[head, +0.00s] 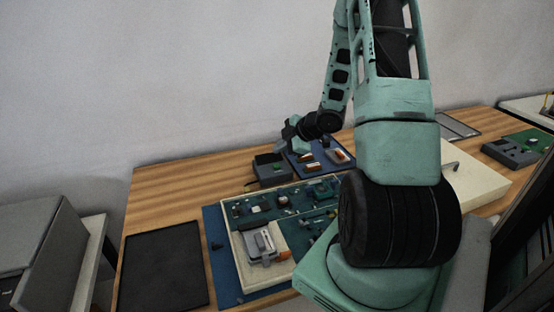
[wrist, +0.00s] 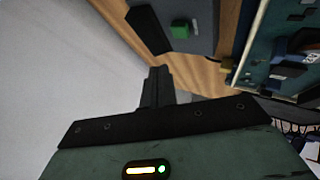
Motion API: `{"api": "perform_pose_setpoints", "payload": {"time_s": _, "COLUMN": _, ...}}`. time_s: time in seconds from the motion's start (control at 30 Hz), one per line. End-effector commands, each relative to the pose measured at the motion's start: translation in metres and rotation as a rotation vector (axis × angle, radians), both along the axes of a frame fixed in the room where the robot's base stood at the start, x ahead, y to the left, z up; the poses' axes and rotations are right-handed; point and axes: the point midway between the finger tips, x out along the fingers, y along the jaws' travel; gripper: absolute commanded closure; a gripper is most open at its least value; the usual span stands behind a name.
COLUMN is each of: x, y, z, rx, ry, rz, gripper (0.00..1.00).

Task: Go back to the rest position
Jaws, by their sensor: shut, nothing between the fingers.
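My gripper (wrist: 157,80) shows in the wrist view with its dark fingers together and nothing between them. In the head view my arm reaches over the back of the wooden table (head: 170,182), and my gripper (head: 290,136) is small there, above the dark grey box (head: 270,176) and beside the small blue tray (head: 304,170). In the wrist view the grey box (wrist: 202,38) with a green block in it lies beyond the fingertips. My near arm links hide part of the table.
A cream tray (head: 236,262) holds a green board with small parts and a grey and orange device, on a blue mat (head: 215,240). A black mat (head: 163,270) lies at left. A cream box (head: 475,178) stands at right. The wall is close behind the table.

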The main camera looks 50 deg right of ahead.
Motion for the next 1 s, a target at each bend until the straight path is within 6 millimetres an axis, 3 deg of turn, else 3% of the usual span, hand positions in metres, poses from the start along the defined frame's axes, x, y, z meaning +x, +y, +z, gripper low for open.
{"api": "perform_pose_setpoints", "payload": {"time_s": 0.03, "x": 0.000, "y": 0.000, "z": 0.010, "rx": 0.000, "ry": 0.000, "rz": 0.000, "gripper": 1.00}}
{"api": "perform_pose_setpoints", "payload": {"time_s": 0.2, "x": 0.000, "y": 0.000, "z": 0.022, "rx": 0.000, "ry": 0.000, "rz": 0.000, "gripper": 1.00}}
{"api": "perform_pose_setpoints", "payload": {"time_s": 0.8, "x": 0.001, "y": 0.001, "z": 0.020, "rx": -0.001, "ry": 0.000, "rz": 0.001, "gripper": 1.00}}
{"api": "perform_pose_setpoints", "payload": {"time_s": 0.9, "x": 0.011, "y": 0.012, "z": 0.026, "rx": -0.006, "ry": 0.014, "rz": -0.004, "gripper": 1.00}}
{"api": "perform_pose_setpoints", "payload": {"time_s": 1.0, "x": 0.031, "y": 0.042, "z": 0.038, "rx": -0.015, "ry": 0.048, "rz": -0.025, "gripper": 1.00}}
